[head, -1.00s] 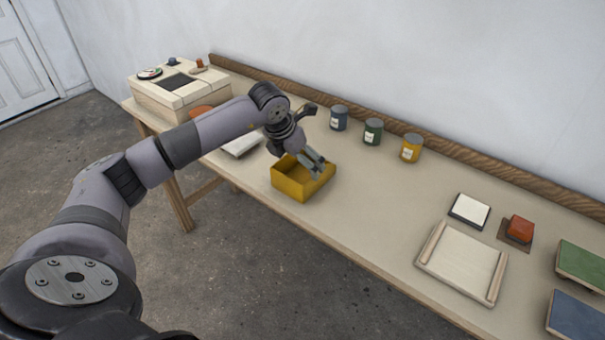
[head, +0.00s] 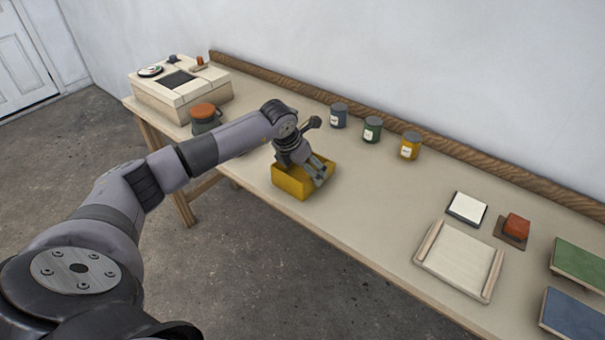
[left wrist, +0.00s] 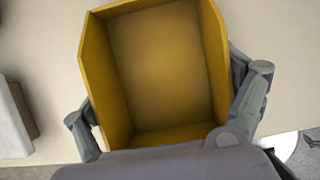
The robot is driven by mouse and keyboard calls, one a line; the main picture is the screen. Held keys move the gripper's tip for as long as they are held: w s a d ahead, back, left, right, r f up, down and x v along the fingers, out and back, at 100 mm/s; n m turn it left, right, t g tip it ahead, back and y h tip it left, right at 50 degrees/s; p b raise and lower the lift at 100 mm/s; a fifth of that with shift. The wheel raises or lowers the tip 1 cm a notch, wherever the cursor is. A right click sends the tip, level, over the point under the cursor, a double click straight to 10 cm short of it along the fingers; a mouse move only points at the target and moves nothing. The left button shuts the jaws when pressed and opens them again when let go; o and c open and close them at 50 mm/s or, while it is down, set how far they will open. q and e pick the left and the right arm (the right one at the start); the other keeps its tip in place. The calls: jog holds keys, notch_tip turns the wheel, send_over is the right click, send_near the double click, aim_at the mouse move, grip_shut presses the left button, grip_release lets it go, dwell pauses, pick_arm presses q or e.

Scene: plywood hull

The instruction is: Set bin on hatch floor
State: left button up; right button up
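A yellow, open-topped, empty bin (head: 291,183) stands on the bench near its front edge. In the left wrist view the bin (left wrist: 160,65) fills the middle. My left gripper (head: 318,178) is down at the bin. In the left wrist view its spread fingers (left wrist: 165,115) lie outside two opposite walls; firm contact is not clear. A pale plywood box (head: 150,99) at the far left end has a dark square recess (head: 178,80) in its top, which looks like the hatch floor. My right gripper is not in view.
An orange-lidded dark pot (head: 204,117) stands before the plywood box, near my left arm. Blue (head: 339,116), green (head: 372,130) and yellow (head: 410,146) cans line the back. A railed board (head: 459,261) lies at right. The bench between bin and board is clear.

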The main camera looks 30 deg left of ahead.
pick_arm(q)
jog(key=c, duration=0.5)
jog(key=shift+o, duration=0.2)
jog(key=shift+r, duration=0.15)
